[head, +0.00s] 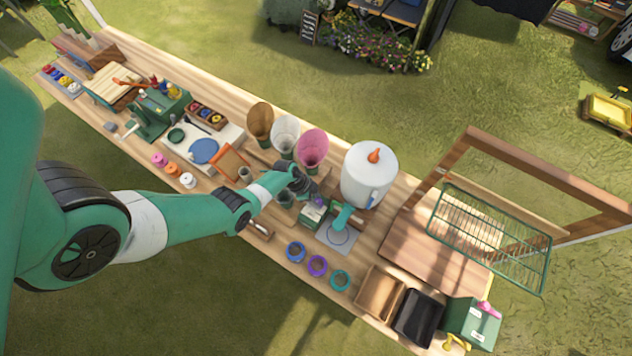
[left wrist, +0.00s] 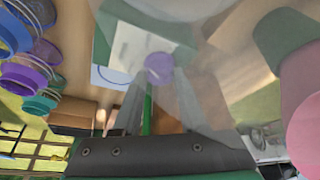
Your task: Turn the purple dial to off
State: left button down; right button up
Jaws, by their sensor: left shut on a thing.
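The purple dial (left wrist: 159,67) is round and sits on the pale front plate (left wrist: 130,45) of a green box. In the head view the green box (head: 309,218) stands on the long wooden table, left of the white dispenser. My left gripper (head: 309,191) reaches over to this box from the left. In the left wrist view my left gripper (left wrist: 160,75) has its two fingers on either side of the dial, shut on it. The dial's setting marks are too blurred to read. My right gripper does not show.
A white dispenser (head: 369,175) with an orange knob stands close to the right. Brown, white and pink cones (head: 312,148) stand behind my gripper. Blue, purple and teal rings (head: 317,265) lie in front. A wire rack (head: 490,236) is at the right.

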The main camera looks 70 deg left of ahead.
pick_arm(q)
jog(key=shift+m, duration=0.5)
jog(key=shift+f, duration=0.1)
jog(key=c, duration=0.7)
grip_release()
jog(key=shift+c, duration=0.2)
